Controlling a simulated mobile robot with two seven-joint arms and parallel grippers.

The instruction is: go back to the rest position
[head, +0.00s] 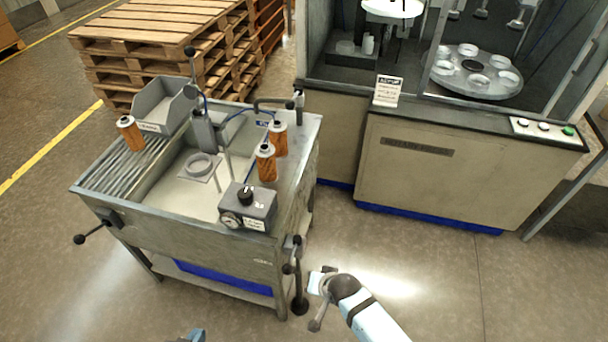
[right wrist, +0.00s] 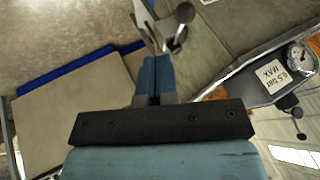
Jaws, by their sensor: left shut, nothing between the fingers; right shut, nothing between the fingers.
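My left gripper (head: 194,336) just enters the head view at the bottom edge, over the floor in front of the bench; only its blue tip shows, shut and empty. My right arm (head: 372,318) reaches in from the bottom right, beside the bench's front right leg. In the right wrist view my right gripper (right wrist: 154,80) has its blue fingers together with nothing between them. Orange filter cartridges stand on the workbench (head: 190,239): one at the left (head: 130,133) by the grey bin, and two at the right, a nearer one (head: 266,163) and a farther one (head: 277,139).
A gauge box (head: 248,207) sits on the bench's front right corner. Lever handles stick out at the bench's left (head: 80,239) and right. A large machine (head: 440,170) with a round tray of cups stands at right, pallets (head: 165,45) behind. The floor at front right is clear.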

